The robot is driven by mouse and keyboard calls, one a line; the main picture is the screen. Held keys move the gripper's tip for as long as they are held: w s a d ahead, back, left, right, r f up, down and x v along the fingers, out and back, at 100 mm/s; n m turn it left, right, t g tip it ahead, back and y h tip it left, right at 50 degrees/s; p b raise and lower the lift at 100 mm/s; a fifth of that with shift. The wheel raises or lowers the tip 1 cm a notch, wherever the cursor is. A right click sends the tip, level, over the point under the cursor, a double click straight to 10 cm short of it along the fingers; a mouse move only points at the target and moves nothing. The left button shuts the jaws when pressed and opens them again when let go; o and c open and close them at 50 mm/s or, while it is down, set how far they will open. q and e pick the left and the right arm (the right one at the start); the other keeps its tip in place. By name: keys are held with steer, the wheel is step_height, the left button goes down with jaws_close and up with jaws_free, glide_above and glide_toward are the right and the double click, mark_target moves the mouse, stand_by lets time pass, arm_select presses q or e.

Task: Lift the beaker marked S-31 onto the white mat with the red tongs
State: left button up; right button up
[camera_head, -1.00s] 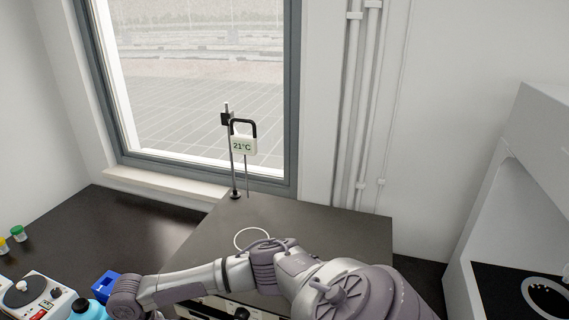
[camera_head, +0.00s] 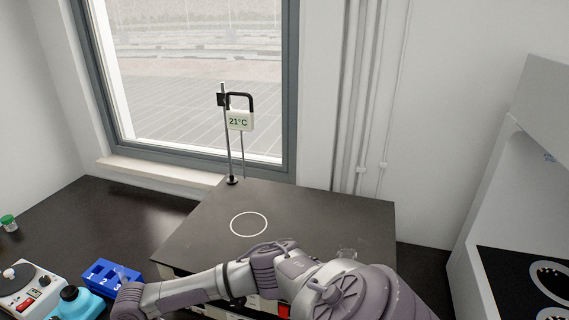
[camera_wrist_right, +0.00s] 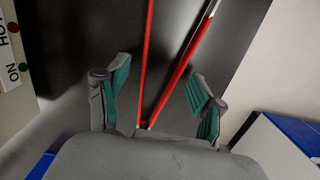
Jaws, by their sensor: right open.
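The red tongs (camera_wrist_right: 181,72) lie on a dark surface in the right wrist view, their two red legs meeting between the fingers of my right gripper (camera_wrist_right: 158,85). The gripper is open, with a finger on each side of the tongs; I cannot tell if either touches. In the head view an arm of mine reaches to the lower left, and its gripper is out of sight. No white mat is recognisable. My left gripper is not seen.
A white ring (camera_head: 248,224) is on the raised bench top (camera_head: 300,215). A 21°C display (camera_head: 239,121) stands at its back.

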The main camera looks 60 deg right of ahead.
steer(key=shift+f, duration=0.3)
steer(key=c, duration=0.7)
steer(key=shift+r, duration=0.1)
step_height(320, 180, up, 12)
steer(key=p, duration=1.2)
steer(key=shift+s+p, duration=0.1)
steer(key=shift+p, duration=0.25)
